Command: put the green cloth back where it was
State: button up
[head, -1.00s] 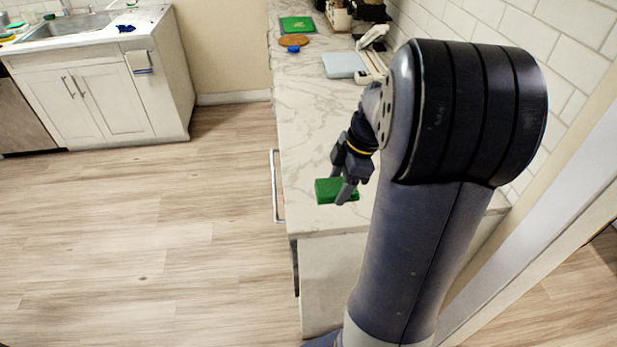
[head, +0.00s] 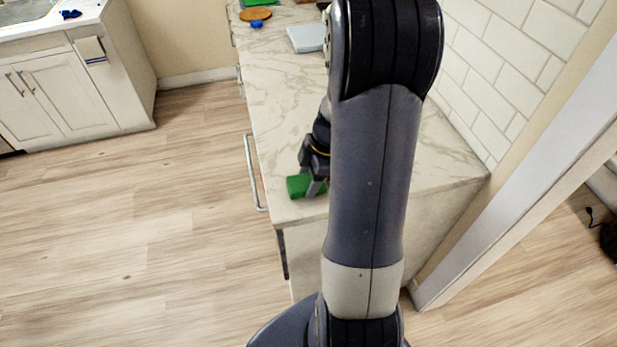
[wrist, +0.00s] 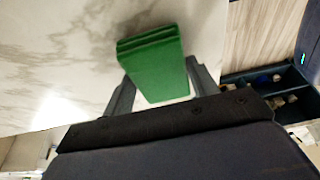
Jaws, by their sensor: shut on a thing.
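The green cloth (head: 298,187) is a folded, block-like bundle near the front left corner of the marble counter (head: 284,110). My gripper (head: 314,188) is shut on it, with a finger visible across its right part in the head view. In the wrist view the cloth (wrist: 152,62) sits between the two fingers, its folded layers showing at the far end. The marble surface lies behind it there. I cannot tell whether the cloth touches the counter or is held just above it. My arm hides part of the counter to the right.
A pale blue-grey flat item (head: 306,38), a round brown board (head: 255,15) and a small blue object (head: 257,24) lie farther back on the counter. The counter's left middle is clear. A tiled wall (head: 510,75) bounds the right. An open drawer or box with small items (wrist: 275,92) shows in the wrist view.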

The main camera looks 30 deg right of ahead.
jog(key=shift+f, duration=0.2)
jog(key=shift+f, duration=0.15)
jog(key=o, duration=1)
jog(key=shift+c, duration=0.2)
jog(key=shift+r, duration=0.3)
jog(key=b+v, duration=0.1)
jog(key=v, duration=1)
jog(key=shift+d+r, duration=0.2)
jog(key=shift+r, duration=0.2)
